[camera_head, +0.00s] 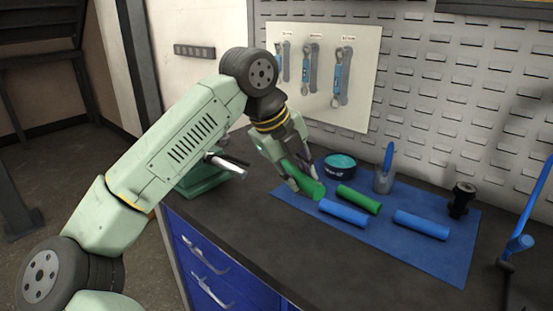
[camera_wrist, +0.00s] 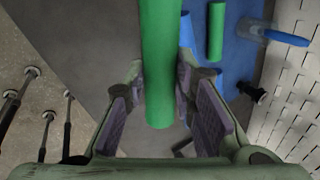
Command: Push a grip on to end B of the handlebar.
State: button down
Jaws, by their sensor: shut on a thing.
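My gripper (camera_head: 303,177) is shut on a green grip (camera_head: 306,186), held tilted above the left part of the blue mat. In the wrist view the same green grip (camera_wrist: 162,60) runs between the two finger pads, its near end toward the palm. A bare silver tube (camera_head: 232,167), probably the handlebar, pokes out past my forearm on the left, above a green vise-like base (camera_head: 203,180). My arm hides most of it. I see no end letter. The held grip is apart from the tube.
On the blue mat (camera_head: 440,262) lie another green grip (camera_head: 358,199) and blue grips (camera_head: 343,212) (camera_head: 421,224). A teal-lidded tin (camera_head: 340,166), a cup with a blue-handled brush (camera_head: 384,175) and a black object (camera_head: 461,198) stand behind. The front bench top (camera_head: 300,250) is clear.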

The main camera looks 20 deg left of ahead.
jog(key=a+f+n+t+y+b, duration=0.1)
jog(key=a+f+n+b, duration=0.1)
jog(key=a, duration=0.4)
jog(key=shift+w+a+f+n, duration=0.25)
jog(key=shift+w+f+n, duration=0.3)
jog(key=shift+f, duration=0.8)
jog(key=shift+a, duration=0.35)
jog(key=shift+w+a, duration=0.1)
jog(key=shift+a, duration=0.25)
jog(key=shift+w+a, duration=0.1)
jog(key=shift+a, duration=0.1)
jog(key=shift+w+a, duration=0.2)
jog(key=shift+a, duration=0.4)
jog(key=shift+w+a, duration=0.1)
jog(key=shift+a, duration=0.2)
jog(key=shift+w+a, duration=0.1)
jog(key=shift+a, duration=0.1)
